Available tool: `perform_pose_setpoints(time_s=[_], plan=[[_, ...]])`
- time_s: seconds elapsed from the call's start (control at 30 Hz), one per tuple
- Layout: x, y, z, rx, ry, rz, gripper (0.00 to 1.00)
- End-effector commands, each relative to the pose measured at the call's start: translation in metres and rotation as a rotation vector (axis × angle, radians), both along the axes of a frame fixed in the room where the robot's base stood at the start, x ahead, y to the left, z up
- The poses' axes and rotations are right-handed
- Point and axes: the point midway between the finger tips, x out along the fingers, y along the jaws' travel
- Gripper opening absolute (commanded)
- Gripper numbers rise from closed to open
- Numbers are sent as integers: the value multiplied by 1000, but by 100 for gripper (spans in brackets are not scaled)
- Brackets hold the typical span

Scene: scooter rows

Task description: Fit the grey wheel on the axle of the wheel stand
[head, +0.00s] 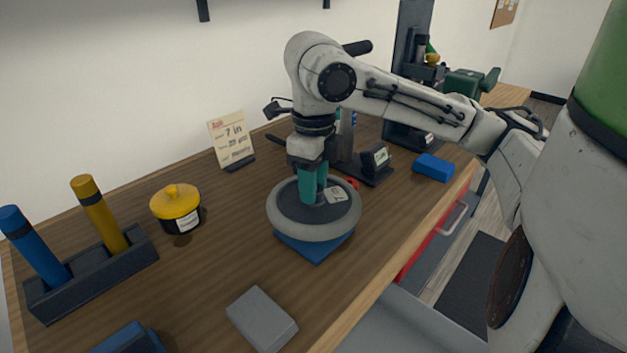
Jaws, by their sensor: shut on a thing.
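The grey wheel (281,222), a light grey ring with a dark disc inside and a small pale label, lies flat at the middle of the table. It is on or just above a blue square pad (315,252); I cannot tell whether they touch. My gripper (313,196) points down with teal fingers, shut on the wheel near its centre. The fingers hide the hub. Just behind stands a dark-based stand with an upright post and a small display (376,157), perhaps the wheel stand. My arm covers part of it, and I cannot make out its axle.
A yellow lidded pot (175,207), a price card (231,138) and a rack (95,277) with blue and yellow handles stand left. A grey block (262,320) lies in front, a blue block (433,167) at right. A dark machine (410,90) stands behind. Bare tabletop lies left of the wheel.

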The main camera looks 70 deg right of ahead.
Motion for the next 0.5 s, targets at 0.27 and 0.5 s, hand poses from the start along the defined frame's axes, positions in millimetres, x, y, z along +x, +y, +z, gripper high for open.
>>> perform_pose_setpoints(time_s=[0.27, 0.5], plan=[[0, 0, -6, -1, -1, 0, 0], [0, 0, -11, -2, -1, 0, 0]])
